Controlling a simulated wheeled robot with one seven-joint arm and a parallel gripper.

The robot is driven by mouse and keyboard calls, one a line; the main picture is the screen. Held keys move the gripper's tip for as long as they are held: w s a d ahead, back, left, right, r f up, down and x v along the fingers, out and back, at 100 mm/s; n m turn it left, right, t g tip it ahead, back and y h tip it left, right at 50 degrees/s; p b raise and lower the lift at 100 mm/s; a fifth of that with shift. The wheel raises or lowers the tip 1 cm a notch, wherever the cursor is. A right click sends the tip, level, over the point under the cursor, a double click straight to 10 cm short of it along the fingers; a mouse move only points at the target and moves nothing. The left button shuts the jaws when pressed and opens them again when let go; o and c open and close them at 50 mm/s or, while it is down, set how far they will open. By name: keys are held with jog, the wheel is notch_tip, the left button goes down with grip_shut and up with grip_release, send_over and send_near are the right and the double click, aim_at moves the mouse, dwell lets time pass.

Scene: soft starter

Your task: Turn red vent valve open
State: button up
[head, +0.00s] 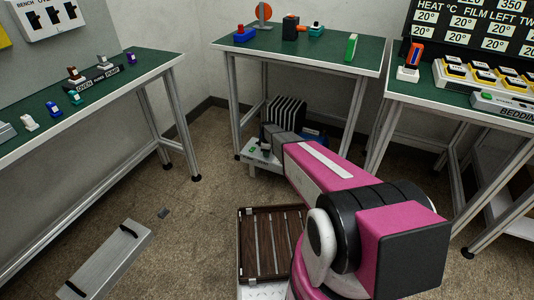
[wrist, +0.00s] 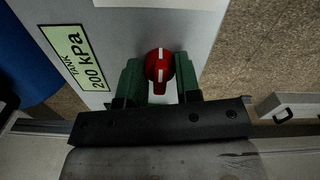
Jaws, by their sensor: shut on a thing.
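The red vent valve (wrist: 159,64) is a round red knob with a white line on its face, seen in the wrist view. It sits on a grey panel (wrist: 193,25) beside a pale green label reading "TANK 200 kPa" (wrist: 82,60). My gripper (wrist: 160,82) has its two green fingers on either side of the knob and is shut on it. The white line runs roughly along the fingers. In the head view my arm reaches down to a low pale unit (head: 258,160) under the middle table. The valve and my fingertips are hidden there.
The middle green-topped table (head: 310,55) stands above the low unit, its legs close around my arm. A black finned block (head: 284,115) rises beside my wrist. A brown slatted case (head: 268,235) lies on the floor nearby. A blue rounded thing (wrist: 25,65) is at the wrist view's left.

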jog(key=m, duration=0.4)
jog(key=shift+m, duration=0.3)
jog(key=m, duration=0.4)
jog(key=shift+m, duration=0.3)
jog(key=m, duration=0.4)
jog(key=shift+m, duration=2.4)
jog(key=o, duration=0.9)
jog(key=shift+o, duration=0.2)
notch_tip(320, 180, up, 11)
